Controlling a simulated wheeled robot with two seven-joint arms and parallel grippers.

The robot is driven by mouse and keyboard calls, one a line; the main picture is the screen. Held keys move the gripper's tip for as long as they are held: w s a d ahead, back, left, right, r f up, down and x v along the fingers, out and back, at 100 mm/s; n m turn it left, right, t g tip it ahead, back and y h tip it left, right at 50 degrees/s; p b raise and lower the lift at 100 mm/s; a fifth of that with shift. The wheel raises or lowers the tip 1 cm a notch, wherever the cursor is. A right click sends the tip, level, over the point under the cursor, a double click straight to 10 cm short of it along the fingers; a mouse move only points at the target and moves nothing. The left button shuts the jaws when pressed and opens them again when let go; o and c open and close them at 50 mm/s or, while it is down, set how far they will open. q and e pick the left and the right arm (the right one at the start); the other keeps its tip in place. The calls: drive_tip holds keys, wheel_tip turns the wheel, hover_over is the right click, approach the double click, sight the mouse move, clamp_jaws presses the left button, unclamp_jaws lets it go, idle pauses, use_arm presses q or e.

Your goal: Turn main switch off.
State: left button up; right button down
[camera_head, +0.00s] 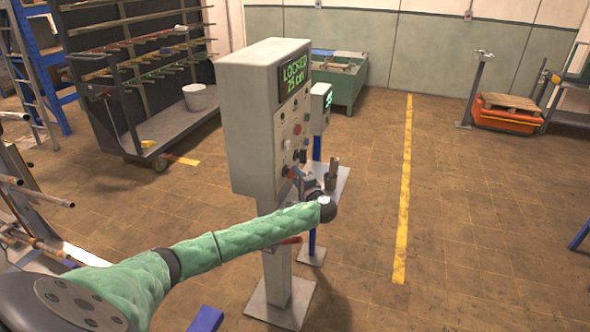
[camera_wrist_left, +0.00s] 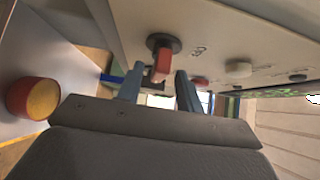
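The grey control cabinet (camera_head: 250,130) stands on a post and its display reads "LOCKED 25 cm". A rotary switch with a red handle on a black round base (camera_wrist_left: 163,62) sits on its panel in the wrist view, likely the main switch. In the head view a dark knob with red (camera_head: 287,170) shows low on the panel, beside my left gripper (camera_head: 297,180). In the wrist view my left gripper (camera_wrist_left: 159,76) is open, and the red handle appears between its fingertips. Whether they touch it cannot be told. My right gripper is in neither view.
A red and yellow button (camera_wrist_left: 33,98) is at the wrist view's left. A smaller box with a green display (camera_head: 320,108) stands behind the cabinet on a blue post. A metal rack (camera_head: 140,70) is at the left. The floor to the right is largely clear.

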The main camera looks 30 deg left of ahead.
use_arm(q)
drive_tip(key=shift+p+x, duration=0.55)
drive_tip(key=shift+x, duration=0.95)
drive_tip(key=shift+f, duration=0.1)
